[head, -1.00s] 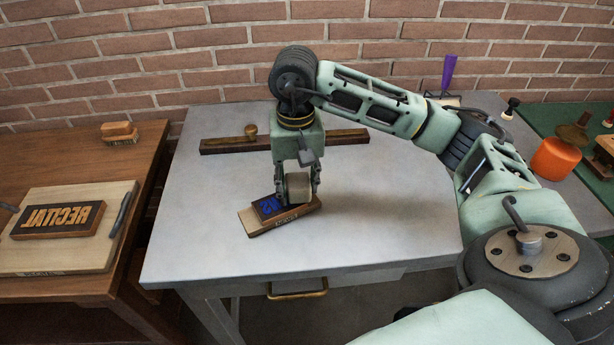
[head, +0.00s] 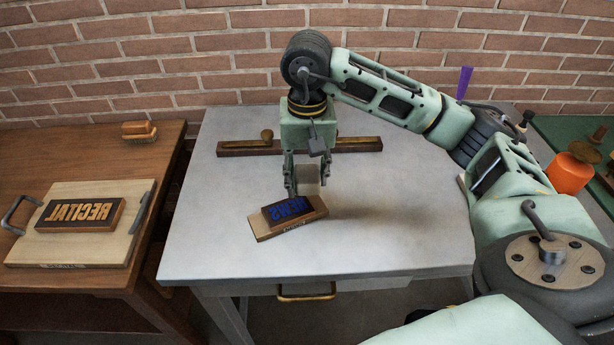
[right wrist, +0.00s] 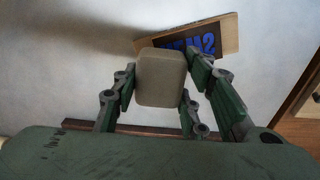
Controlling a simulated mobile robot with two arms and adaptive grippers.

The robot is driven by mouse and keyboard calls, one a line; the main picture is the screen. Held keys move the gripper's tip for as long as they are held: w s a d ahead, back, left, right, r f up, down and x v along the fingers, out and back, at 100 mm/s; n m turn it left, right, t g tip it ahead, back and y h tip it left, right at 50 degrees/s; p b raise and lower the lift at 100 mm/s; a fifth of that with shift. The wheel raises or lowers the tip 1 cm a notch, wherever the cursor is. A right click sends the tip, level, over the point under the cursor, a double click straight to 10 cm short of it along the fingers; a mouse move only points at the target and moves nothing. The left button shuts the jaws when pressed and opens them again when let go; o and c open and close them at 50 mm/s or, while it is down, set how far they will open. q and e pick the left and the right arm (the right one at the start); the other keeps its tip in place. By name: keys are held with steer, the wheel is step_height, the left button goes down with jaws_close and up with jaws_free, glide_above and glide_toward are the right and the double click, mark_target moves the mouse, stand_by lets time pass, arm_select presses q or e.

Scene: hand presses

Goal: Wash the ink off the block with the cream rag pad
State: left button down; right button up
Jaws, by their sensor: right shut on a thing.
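The cream rag pad (head: 308,181) is a pale, rounded block held in my right gripper (head: 308,190). The gripper is shut on it, and the pad also shows between the fingers in the right wrist view (right wrist: 161,78). The block (head: 288,211) lies on a wooden base on the grey table, with raised reversed letters covered in dark blue ink. The pad is just behind the block in the head view and appears raised off it. In the right wrist view the pad hides part of the block's lettering (right wrist: 205,46). My left gripper is not in view.
A wooden bar with a knob (head: 350,145) lies behind on the grey table (head: 400,230). On the left wooden table, a board (head: 120,240) carries a RECITAL block (head: 80,214), with a brush (head: 138,130) behind. An orange container (head: 568,173) stands right. The grey table's right side is clear.

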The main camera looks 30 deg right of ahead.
steer(key=shift+r, duration=0.65)
steer(key=shift+r+p, duration=0.85)
steer(key=shift+r, duration=0.65)
steer(key=shift+a+f, duration=0.1)
